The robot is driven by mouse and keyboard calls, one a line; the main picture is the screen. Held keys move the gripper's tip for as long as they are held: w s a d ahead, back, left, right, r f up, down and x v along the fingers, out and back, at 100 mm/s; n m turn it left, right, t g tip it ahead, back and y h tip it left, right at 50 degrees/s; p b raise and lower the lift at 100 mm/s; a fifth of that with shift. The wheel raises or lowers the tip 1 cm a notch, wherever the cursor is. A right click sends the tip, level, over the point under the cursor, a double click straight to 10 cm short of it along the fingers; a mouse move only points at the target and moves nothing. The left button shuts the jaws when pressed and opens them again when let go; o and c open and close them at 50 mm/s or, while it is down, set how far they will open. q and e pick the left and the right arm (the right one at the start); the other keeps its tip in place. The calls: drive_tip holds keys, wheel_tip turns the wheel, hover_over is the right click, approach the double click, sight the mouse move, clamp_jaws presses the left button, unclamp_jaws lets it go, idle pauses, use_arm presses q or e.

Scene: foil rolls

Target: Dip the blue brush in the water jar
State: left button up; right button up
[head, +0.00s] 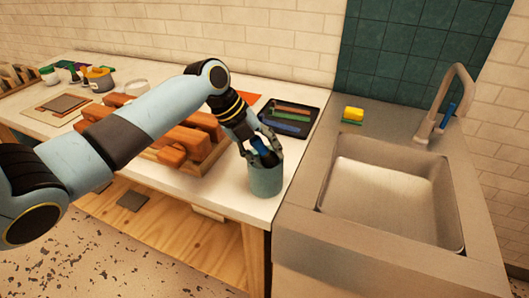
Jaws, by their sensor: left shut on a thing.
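My left gripper (264,155) is above the mouth of a grey-green jar (266,182) at the front right corner of the white table. It is shut on a blue thing, the blue brush (262,144) as far as I can tell, and points down. Only a small blue part shows between the fingers. The lower end of the brush is hidden by the fingers and the jar wall. The water inside the jar is not visible. My right gripper is not in view.
A wooden rack with brown blocks (190,140) stands left of the jar, partly behind my left arm. A black tray (290,116) lies behind the jar. The sink (390,195) is to the right, with a yellow and green sponge (353,115) behind it.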

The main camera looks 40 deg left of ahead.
sight(263, 141)
use_arm(q)
drive_tip(key=shift+s+f, duration=0.35)
drive_tip(key=shift+f, duration=0.1)
drive_tip(key=shift+a+r+p, duration=0.15)
drive_tip(key=shift+r+p, duration=0.45)
drive_tip(key=shift+r, duration=0.15)
drive_tip(key=r+p, duration=0.1)
drive_tip(key=r, duration=0.1)
drive_tip(key=r+p, duration=0.1)
drive_tip(key=r, duration=0.1)
drive_tip(key=r+p, duration=0.2)
drive_tip(key=shift+w, duration=0.25)
idle(1.4)
drive_tip(key=shift+r, duration=2)
